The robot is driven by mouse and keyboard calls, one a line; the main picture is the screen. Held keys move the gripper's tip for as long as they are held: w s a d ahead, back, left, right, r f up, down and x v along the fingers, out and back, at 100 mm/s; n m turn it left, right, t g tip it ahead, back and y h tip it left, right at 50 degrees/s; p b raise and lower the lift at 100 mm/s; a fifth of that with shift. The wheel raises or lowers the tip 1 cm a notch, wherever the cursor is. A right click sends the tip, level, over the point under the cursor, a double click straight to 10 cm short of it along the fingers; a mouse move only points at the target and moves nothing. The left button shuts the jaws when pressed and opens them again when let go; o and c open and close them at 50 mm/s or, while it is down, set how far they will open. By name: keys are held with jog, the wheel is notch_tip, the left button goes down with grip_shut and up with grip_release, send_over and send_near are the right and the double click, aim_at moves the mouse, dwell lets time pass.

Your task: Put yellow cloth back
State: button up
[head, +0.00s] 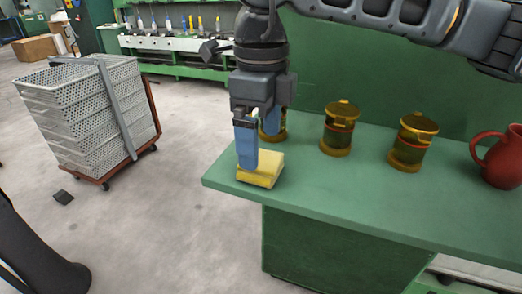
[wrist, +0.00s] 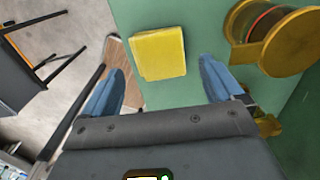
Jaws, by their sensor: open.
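The yellow cloth (head: 264,172) is a folded square pad lying flat on the green table near its left end. It also shows in the wrist view (wrist: 158,53), ahead of the fingers and between their lines. My gripper (head: 258,145) points down at the cloth with its blue fingers spread. In the head view one finger overlaps the cloth; whether it touches I cannot tell. In the wrist view my gripper (wrist: 165,80) is open, with nothing between the fingertips.
Amber jars (head: 338,128) and (head: 411,142) stand along the green table (head: 310,190); another is partly hidden behind my gripper. A red jug (head: 502,158) stands at the right. A cart of grey crates (head: 85,110) stands on the floor at left.

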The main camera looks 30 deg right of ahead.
aim_at(261, 159)
notch_tip(261, 159, up, 8)
jog(key=shift+r+b, duration=0.2)
jog(key=shift+b, duration=0.15)
dwell(0.4)
